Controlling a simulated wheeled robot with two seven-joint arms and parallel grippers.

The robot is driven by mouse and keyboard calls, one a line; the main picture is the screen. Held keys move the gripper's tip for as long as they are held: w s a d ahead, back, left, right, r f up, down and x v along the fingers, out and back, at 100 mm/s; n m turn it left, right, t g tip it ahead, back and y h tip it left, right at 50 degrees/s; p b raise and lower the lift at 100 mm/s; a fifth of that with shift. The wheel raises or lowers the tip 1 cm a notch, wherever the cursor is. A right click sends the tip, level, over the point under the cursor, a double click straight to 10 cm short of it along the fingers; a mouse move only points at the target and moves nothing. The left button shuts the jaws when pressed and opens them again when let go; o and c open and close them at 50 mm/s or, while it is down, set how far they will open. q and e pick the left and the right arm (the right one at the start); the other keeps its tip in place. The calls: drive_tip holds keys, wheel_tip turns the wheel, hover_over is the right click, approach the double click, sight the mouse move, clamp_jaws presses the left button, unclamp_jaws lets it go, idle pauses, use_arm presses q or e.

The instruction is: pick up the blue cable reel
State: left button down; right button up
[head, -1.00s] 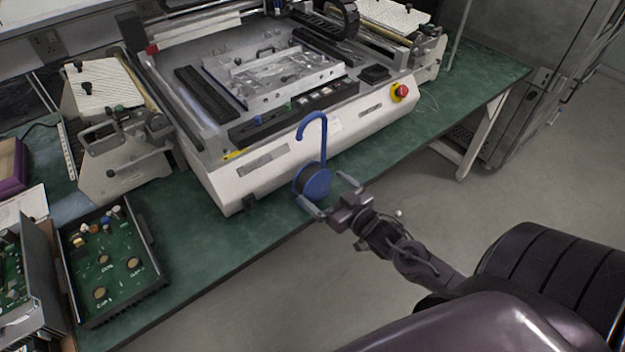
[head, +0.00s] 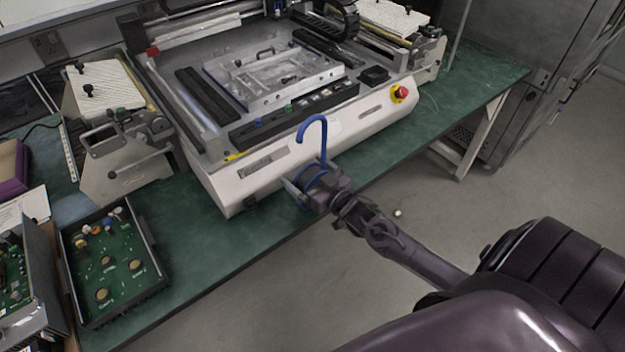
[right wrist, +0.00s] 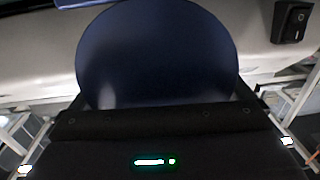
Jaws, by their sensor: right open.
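The blue cable reel (head: 314,139) stands on the green bench against the white front of the machine. Its curved hook-shaped top shows above my right gripper (head: 307,186), and its round disc is mostly hidden behind the gripper in the head view. In the right wrist view the disc (right wrist: 158,50) fills the middle, close in front of the gripper body. My right gripper is open, with its fingers on either side of the disc. I cannot tell whether they touch it. My left gripper is not in view.
The white machine (head: 300,152) stands just behind the reel, with a red emergency button (head: 399,93) at its right. A circuit board tray (head: 150,283) lies to the left on the green bench (head: 215,245). The bench's front edge runs beneath my right gripper.

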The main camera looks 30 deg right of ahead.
drive_tip(key=c, duration=0.9)
drive_tip(key=shift+r, duration=0.15)
drive_tip(key=shift+c, duration=0.7)
